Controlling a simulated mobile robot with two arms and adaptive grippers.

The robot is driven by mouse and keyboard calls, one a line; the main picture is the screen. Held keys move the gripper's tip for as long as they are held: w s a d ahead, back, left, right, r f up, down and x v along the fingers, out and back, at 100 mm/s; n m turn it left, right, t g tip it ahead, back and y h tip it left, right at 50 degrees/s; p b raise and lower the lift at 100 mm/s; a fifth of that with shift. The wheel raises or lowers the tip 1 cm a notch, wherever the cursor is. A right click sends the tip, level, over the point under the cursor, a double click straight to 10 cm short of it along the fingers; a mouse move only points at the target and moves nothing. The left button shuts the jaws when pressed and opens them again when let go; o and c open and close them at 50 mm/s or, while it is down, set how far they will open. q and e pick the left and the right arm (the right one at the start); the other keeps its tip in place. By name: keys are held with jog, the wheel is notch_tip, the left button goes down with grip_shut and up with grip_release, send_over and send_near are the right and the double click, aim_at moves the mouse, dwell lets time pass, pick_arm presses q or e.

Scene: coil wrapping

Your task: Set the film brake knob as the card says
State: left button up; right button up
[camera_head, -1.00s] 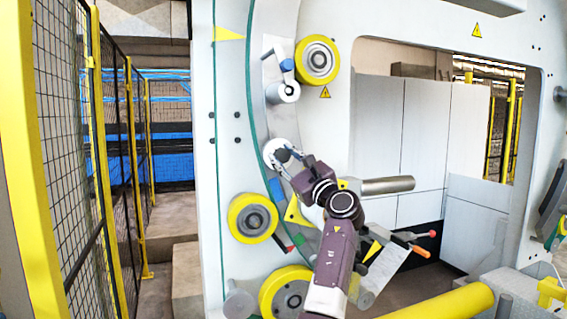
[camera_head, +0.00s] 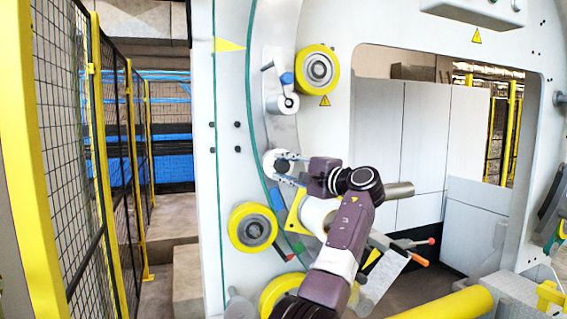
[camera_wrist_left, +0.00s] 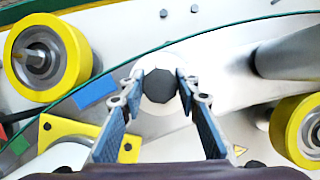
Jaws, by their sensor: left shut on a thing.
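The film brake knob (camera_wrist_left: 159,86) is dark and faceted, on a pale round dial on the machine's ring plate. The dial (camera_head: 268,164) shows in the head view, partly covered by my gripper. My left gripper (camera_wrist_left: 159,77) has its two blue-grey fingers closed on either side of the knob, and it also shows at the dial in the head view (camera_head: 287,166). I cannot make out any scale mark or pointer on the dial. No readable card shows. My right gripper is in neither view.
Yellow rollers (camera_head: 318,69) (camera_head: 253,226) sit above and below the dial. A yellow bracket (camera_head: 294,214) and white roll (camera_head: 318,214) lie close below my wrist. A mesh fence (camera_head: 110,150) stands at left. Orange- and red-tipped levers (camera_head: 418,256) stick out lower right.

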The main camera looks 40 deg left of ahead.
pick_arm(q)
jog(key=shift+f+n+h+p, duration=0.1)
jog(key=shift+n+h+p, duration=0.5)
jog(key=shift+n, duration=0.9)
jog(key=o, duration=1.2)
jog(key=shift+c, duration=0.2)
jog(key=shift+d, duration=0.1)
jog(key=s+d+r, duration=0.1)
jog(key=d, duration=1)
jog(key=shift+d, duration=0.35)
jog(key=shift+s, duration=0.1)
